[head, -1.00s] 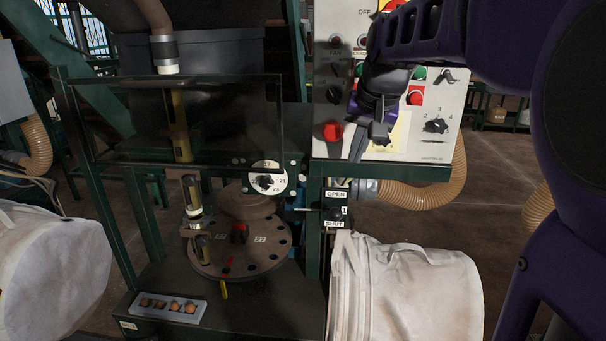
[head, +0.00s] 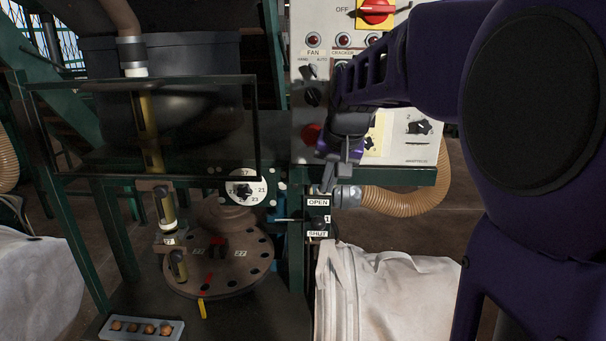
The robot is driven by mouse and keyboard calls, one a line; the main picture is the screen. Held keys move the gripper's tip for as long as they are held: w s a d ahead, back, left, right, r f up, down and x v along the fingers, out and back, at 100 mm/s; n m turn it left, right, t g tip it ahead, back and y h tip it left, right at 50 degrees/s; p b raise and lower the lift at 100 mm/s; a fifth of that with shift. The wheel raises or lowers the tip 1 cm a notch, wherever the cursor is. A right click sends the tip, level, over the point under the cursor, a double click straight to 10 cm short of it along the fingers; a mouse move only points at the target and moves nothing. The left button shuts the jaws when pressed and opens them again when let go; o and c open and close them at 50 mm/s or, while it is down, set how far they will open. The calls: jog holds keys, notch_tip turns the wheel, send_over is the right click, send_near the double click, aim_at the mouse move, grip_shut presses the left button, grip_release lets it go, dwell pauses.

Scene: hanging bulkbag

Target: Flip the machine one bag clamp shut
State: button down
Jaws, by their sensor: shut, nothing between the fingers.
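The machine one bag clamp (head: 319,222) is a small dark knob or lever beside a "1" mark. It sits between an OPEN label (head: 318,203) above and a SHUT label (head: 317,234) below. A thin pale rod runs left from it. Which label the lever points to is too small to tell. My gripper (head: 327,184) is shut and empty, pointing down just above the OPEN label and apart from the clamp as far as I can see. A white bulk bag (head: 385,295) hangs below the clamp.
A control panel (head: 300,75) with switches and buttons stands behind my arm. A tan hose (head: 410,203) runs right of the clamp. A round indexing table (head: 220,265), a numbered dial (head: 246,189) and a glass guard (head: 140,130) are at left. A tray (head: 140,328) holds several nuts.

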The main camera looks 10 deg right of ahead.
aim_at(323, 220)
jog(key=f+b, duration=0.1)
jog(key=f, duration=0.1)
jog(key=f+b, duration=0.1)
jog(key=f, duration=0.1)
jog(key=shift+a+b, duration=0.3)
jog(key=shift+s+a+f+b, duration=0.25)
jog(key=shift+s+f+b, duration=0.05)
jog(key=shift+f+b, duration=0.15)
jog(key=shift+f, duration=0.2)
jog(key=shift+s+t, duration=0.25)
jog(key=shift+t, duration=0.05)
